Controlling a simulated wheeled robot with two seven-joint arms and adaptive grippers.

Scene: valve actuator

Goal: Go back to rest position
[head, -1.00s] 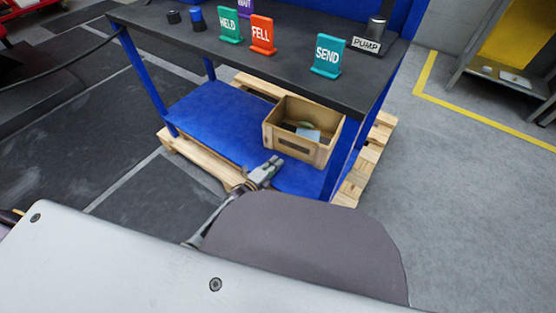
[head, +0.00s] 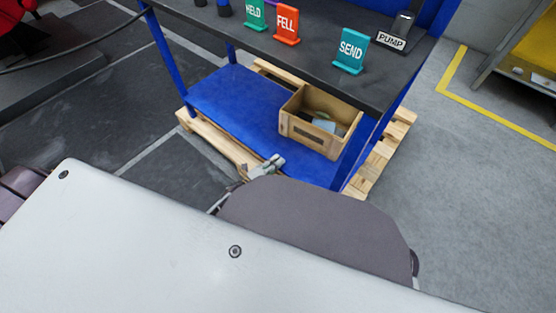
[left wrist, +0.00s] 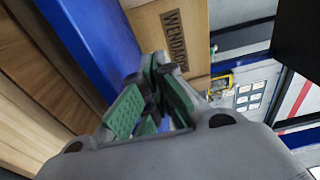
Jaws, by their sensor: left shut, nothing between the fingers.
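My left gripper (head: 274,163) shows in the head view just beyond the grey rounded part of my own body, in front of the blue lower shelf (head: 240,106). It is shut and empty. In the left wrist view the closed fingers (left wrist: 152,95) with green pads point toward a wooden box with dark lettering (left wrist: 180,30). The box (head: 312,140) also shows in the head view, on the lower shelf, with some items inside. The gripper is apart from the box. My right gripper is not in view.
A dark workbench top (head: 310,45) holds a teal SEND sign (head: 350,52), an orange FELL sign (head: 286,25), a green sign (head: 255,14) and a PUMP label (head: 391,41). A wooden pallet (head: 212,141) lies under the shelf. The floor at right (head: 470,190) is clear.

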